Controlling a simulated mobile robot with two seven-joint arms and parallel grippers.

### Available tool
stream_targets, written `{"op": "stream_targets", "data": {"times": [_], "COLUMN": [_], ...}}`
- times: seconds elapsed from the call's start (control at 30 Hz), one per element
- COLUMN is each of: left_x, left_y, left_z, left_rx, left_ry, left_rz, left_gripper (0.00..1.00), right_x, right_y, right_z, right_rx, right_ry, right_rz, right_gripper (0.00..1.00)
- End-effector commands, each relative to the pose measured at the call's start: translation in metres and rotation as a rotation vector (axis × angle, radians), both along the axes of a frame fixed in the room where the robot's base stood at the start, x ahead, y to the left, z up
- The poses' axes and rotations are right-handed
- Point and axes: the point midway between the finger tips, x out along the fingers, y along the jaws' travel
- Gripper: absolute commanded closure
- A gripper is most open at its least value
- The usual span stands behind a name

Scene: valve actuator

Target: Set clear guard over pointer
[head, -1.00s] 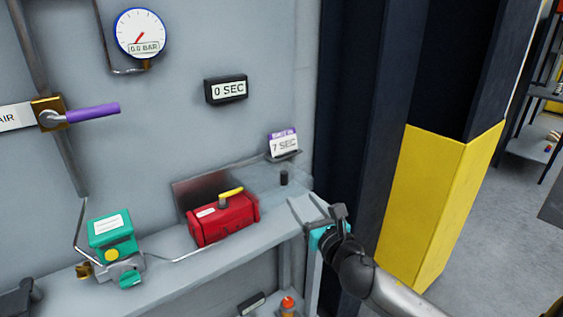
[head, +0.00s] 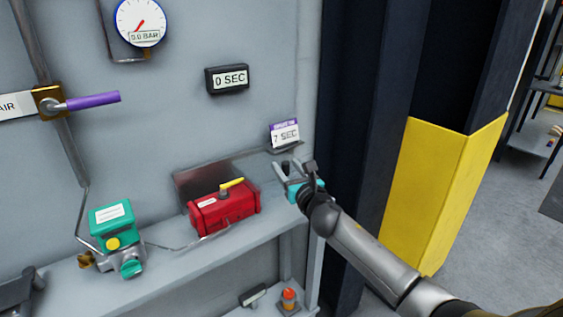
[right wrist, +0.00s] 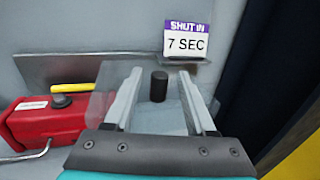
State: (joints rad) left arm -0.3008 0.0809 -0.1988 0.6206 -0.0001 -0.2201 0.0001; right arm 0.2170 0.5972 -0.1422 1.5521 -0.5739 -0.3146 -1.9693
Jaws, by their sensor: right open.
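The red actuator (head: 222,210) sits on the shelf with a yellow pointer (head: 232,184) on top; both show at the left of the right wrist view. Right of it stands a black knob (right wrist: 158,86), which also shows in the head view (head: 286,167). Faint see-through panels, apparently the clear guard (right wrist: 102,104), lie around and below this knob; their edges are hard to make out. My right gripper (right wrist: 160,78) is open, its fingers on either side of the knob, with gaps visible.
A "7 SEC" card (head: 284,135) stands on a small ledge just behind the knob. A teal-topped valve unit (head: 113,227) sits left on the shelf (head: 190,265), with thin tubing towards the actuator. A dark blue post (head: 357,130) and yellow guard (head: 430,195) stand right.

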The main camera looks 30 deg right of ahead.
Motion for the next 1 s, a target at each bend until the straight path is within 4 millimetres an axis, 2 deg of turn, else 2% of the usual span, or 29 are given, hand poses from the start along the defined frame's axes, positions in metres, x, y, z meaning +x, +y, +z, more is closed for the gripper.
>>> {"op": "stream_targets", "data": {"times": [0.1,0.3,0.5,0.77,1.0], "left_x": [0.002,0.002,0.002,0.002,0.001], "left_y": [0.0,0.0,0.0,0.0,-0.001], "left_z": [-0.003,-0.006,-0.007,-0.007,-0.007], "left_rx": [-0.001,-0.001,-0.001,-0.001,-0.001], "left_ry": [-0.003,-0.004,-0.004,-0.003,-0.002], "left_rz": [0.0,0.0,0.0,0.0,-0.001], "left_gripper": [0.5,0.5,0.5,0.5,0.5], "right_x": [0.016,0.033,0.041,0.041,0.041], "right_y": [-0.002,-0.006,-0.007,-0.007,-0.007], "right_z": [0.0,0.0,0.0,0.0,0.0], "right_rx": [0.001,0.001,0.001,0.001,0.0], "right_ry": [-0.001,-0.001,0.0,0.0,0.0], "right_rz": [0.0,0.0,0.001,0.002,0.001], "right_gripper": [0.44,0.44,0.44,0.44,0.69]}}
